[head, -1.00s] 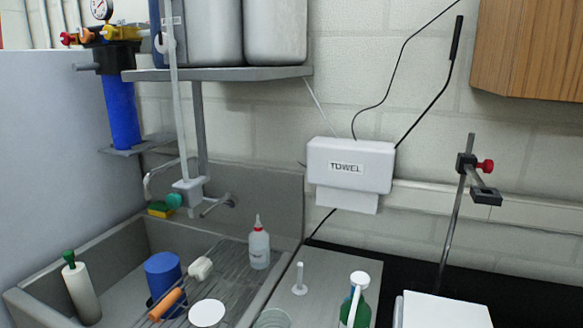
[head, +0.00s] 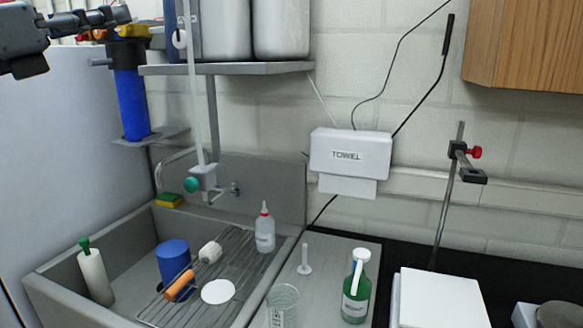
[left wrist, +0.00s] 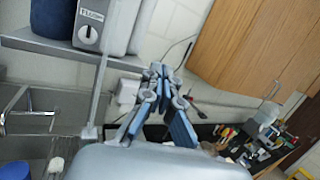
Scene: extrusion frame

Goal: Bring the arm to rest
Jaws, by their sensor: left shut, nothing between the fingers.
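My left arm comes in at the upper left of the head view. Its gripper (head: 120,16) is raised high, in front of the blue filter housing's upper end, and carries nothing. In the left wrist view the fingers of this gripper (left wrist: 160,70) are shut and empty, with the wall and counter far behind them. My right gripper is in neither view.
A sink (head: 60,279) holds a wire rack, a blue cup (head: 173,262) and bottles. A grey shelf (head: 230,69) with metal containers and a blue filter (head: 131,103) are near the gripper's side. A towel dispenser (head: 350,152) hangs on the wall. A clamp stand (head: 445,205) stands right.

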